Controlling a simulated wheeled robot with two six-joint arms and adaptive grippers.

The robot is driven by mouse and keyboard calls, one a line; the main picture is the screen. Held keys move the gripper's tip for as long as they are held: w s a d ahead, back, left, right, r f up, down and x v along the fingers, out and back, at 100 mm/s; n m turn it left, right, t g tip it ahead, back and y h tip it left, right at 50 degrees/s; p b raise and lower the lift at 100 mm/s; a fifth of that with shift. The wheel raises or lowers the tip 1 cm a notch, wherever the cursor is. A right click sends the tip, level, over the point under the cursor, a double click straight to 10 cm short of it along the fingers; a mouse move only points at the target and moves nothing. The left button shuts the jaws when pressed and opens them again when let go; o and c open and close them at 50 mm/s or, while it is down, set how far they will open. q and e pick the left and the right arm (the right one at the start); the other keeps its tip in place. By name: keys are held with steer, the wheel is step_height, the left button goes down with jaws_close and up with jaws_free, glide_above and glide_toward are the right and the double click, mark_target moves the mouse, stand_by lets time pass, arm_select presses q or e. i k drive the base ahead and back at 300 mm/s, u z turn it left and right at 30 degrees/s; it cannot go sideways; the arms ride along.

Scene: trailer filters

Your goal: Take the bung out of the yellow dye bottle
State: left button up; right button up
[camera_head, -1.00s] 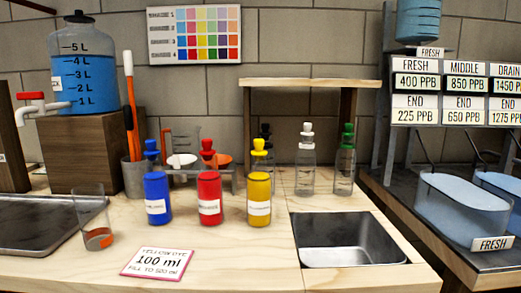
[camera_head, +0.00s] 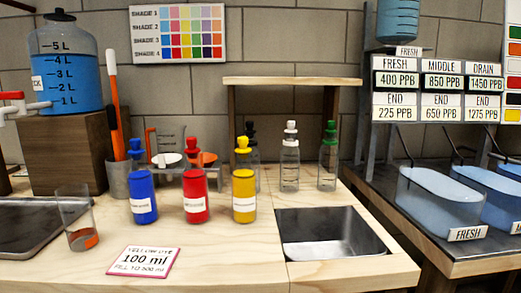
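The yellow dye bottle (camera_head: 244,190) stands upright on the wooden bench, with a white label on its front. Its yellow bung (camera_head: 243,145) sits in the bottle's neck. The red dye bottle (camera_head: 194,190) and the blue dye bottle (camera_head: 142,192) stand to its left, each with a bung of its own colour. Neither of my grippers shows in the head view.
A sunken metal basin (camera_head: 330,234) lies right of the yellow bottle. Clear bottles with white (camera_head: 290,160) and green (camera_head: 328,160) stoppers stand behind.

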mark_target(243, 141)
steer(key=z, duration=0.9)
steer(key=k, duration=1.2)
steer(key=z, duration=1.25)
steer(key=i, duration=1.85)
steer(key=u, duration=1.55)
steer(key=i, duration=0.7)
steer(key=u, duration=0.7)
